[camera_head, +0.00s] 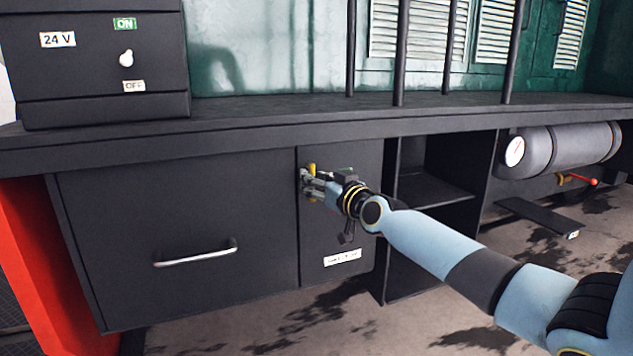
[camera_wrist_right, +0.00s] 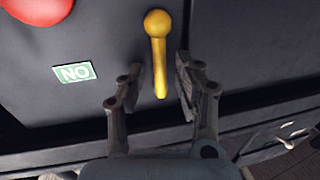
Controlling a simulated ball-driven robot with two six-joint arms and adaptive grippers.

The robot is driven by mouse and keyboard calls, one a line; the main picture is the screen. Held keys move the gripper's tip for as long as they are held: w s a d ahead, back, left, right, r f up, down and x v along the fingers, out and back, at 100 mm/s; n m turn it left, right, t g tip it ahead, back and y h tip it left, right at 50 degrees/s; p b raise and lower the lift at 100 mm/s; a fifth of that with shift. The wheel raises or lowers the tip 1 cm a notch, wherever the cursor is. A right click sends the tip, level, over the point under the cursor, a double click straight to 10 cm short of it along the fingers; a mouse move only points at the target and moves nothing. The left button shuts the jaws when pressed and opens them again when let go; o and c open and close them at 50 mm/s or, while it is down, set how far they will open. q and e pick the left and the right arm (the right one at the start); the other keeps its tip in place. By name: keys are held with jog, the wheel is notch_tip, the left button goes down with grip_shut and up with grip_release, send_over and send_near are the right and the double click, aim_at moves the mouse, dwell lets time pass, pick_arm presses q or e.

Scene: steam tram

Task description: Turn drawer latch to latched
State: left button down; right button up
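The drawer latch is a small yellow lever (camera_head: 311,169) on the dark panel just right of the drawer (camera_head: 150,215). In the right wrist view the yellow lever (camera_wrist_right: 159,62) has a round knob at its top end and a narrow shaft running down between my fingers. My right gripper (camera_head: 307,183) is at the lever; in the wrist view the right gripper (camera_wrist_right: 161,78) is open, with one finger on each side and a visible gap to each. In the head view the gripper hides part of the panel behind it. My left gripper is not in view.
A green label (camera_wrist_right: 76,72) and a red round part (camera_wrist_right: 38,8) are beside the lever. The drawer has a metal handle (camera_head: 197,253). The bench top (camera_head: 260,115) overhangs above. Open shelves (camera_head: 435,190) and a grey tank (camera_head: 570,148) stand to the right.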

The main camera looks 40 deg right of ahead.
grip_shut()
